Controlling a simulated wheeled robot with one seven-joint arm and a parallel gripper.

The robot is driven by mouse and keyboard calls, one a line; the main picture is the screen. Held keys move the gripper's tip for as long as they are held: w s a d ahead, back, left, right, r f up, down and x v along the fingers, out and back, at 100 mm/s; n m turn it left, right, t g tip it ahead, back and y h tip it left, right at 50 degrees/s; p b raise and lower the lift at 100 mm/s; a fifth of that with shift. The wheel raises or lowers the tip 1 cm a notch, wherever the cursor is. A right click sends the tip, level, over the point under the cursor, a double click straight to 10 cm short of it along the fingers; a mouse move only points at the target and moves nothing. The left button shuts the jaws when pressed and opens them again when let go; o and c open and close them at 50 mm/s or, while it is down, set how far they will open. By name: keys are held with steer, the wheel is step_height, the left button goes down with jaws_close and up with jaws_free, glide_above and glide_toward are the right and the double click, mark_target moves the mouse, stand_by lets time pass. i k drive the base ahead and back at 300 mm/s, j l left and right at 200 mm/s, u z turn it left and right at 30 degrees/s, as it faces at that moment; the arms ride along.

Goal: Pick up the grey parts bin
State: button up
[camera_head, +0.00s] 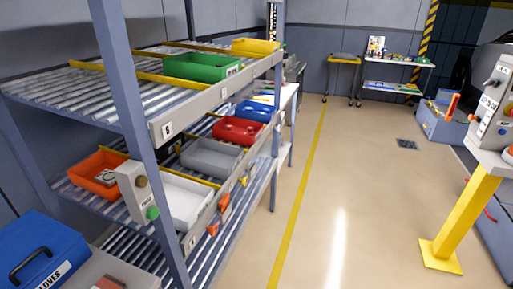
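The grey parts bin (211,157) sits on the middle level of the roller rack at the left. It lies between a red bin (239,131) behind it and a white bin (187,200) nearer to me. It looks upright, and its inside looks empty from here. The rack's front rail hides part of its lower front. My gripper is not in view.
A blue rack post (138,130) stands in front of the shelves. Blue, green and yellow bins (255,46) are on the rack, with an orange bin (97,174) at left. The aisle floor (370,180) is clear. A yellow pedestal (467,220) stands at right.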

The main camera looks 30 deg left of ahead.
mark_target(218, 159)
steer(key=i+u, duration=0.1)
steer(key=i, duration=0.8)
steer(key=i+l+u, duration=0.1)
steer(key=i, duration=0.75)
steer(key=i+l+u, duration=0.15)
steer(key=i+u, duration=0.25)
steer(key=i+l+u, duration=1.1)
steer(key=k, duration=0.1)
